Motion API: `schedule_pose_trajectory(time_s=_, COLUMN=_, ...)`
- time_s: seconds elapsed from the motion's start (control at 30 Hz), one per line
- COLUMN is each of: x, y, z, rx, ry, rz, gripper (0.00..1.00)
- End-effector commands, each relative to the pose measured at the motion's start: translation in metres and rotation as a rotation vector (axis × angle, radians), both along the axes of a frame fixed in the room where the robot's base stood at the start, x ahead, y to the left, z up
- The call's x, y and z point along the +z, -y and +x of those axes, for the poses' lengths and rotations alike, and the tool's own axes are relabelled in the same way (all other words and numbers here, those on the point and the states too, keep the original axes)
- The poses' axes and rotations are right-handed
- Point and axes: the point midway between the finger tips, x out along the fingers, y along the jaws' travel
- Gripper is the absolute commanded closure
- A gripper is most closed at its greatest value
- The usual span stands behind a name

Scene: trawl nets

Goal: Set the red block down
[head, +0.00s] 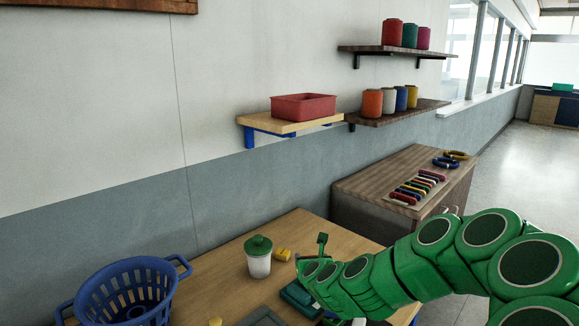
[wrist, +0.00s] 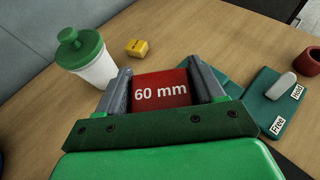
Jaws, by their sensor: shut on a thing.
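In the wrist view the red block (wrist: 160,92) is marked "60 mm" and sits between the two grey fingers of my gripper (wrist: 161,88). The gripper is shut on it. Teal flat pieces lie on the wooden table (wrist: 140,22) just beyond and to the right of the fingers. I cannot tell whether the block touches anything below it. In the head view my green arm reaches over the table from the right, and the block is not clearly visible there.
A white jar with a green lid (wrist: 90,58) and a yellow block (wrist: 137,48) stand left of the gripper. A teal plate labelled "Free" and "Hold" (wrist: 262,108) lies to the right. A blue basket (head: 128,290) stands at the table's left. A red bin (head: 303,107) sits on a wall shelf.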

Motion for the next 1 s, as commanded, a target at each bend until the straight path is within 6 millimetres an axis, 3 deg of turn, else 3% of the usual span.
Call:
schedule_pose_trajectory(time_s=0.2, x=-0.009, y=0.050, z=0.001, rx=-0.048, ry=0.000, rz=0.002, gripper=0.65)
schedule_pose_trajectory(time_s=0.4, x=-0.013, y=0.078, z=0.000, rx=-0.073, ry=0.001, rz=0.001, gripper=0.65)
schedule_pose_trajectory(time_s=0.77, x=-0.011, y=0.089, z=-0.001, rx=-0.082, ry=0.003, rz=0.001, gripper=0.65)
schedule_pose_trajectory(time_s=1.0, x=0.022, y=0.088, z=-0.001, rx=-0.082, ry=0.008, rz=0.002, gripper=0.65)
